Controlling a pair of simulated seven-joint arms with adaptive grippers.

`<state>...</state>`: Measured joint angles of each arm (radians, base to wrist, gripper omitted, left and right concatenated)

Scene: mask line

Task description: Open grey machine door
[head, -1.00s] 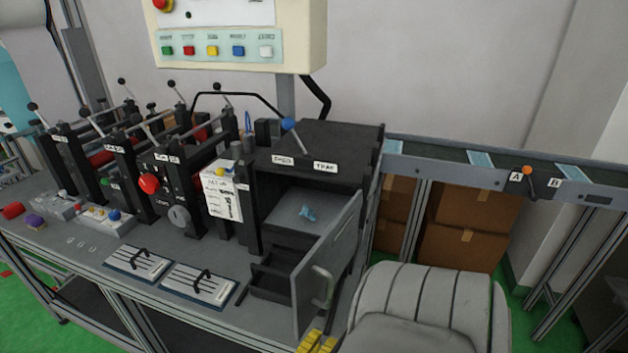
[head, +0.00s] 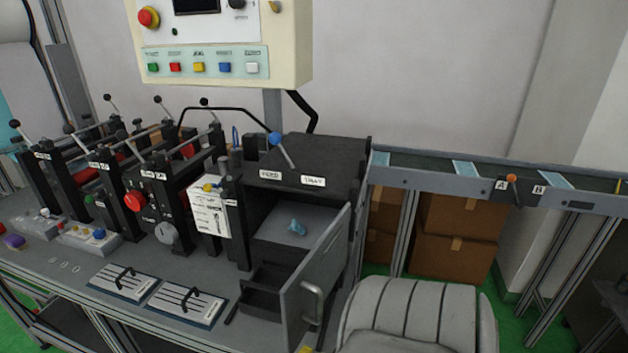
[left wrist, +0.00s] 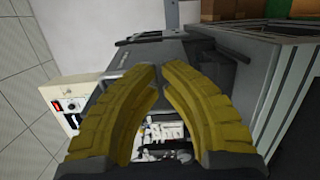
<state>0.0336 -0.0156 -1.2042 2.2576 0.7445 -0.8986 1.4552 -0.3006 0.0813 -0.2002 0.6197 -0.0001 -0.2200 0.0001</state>
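The grey machine door (head: 325,252) stands swung open at the front of the dark machine (head: 318,152) in the head view. Its curved handle (head: 314,301) is on the side facing the seat. The compartment behind it is exposed, with a small blue item (head: 297,227) on a grey surface inside. A sliver of yellow at the bottom edge of the head view looks like gripper fingers; I cannot tell whose. My right gripper is not identifiable.
A grey padded seat (head: 408,318) stands close to the right of the door. A conveyor (head: 420,176) runs along the right, above cardboard boxes (head: 455,240). Two handled plates (head: 185,303) lie on the bench left of the compartment. A control panel (head: 222,45) hangs above.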

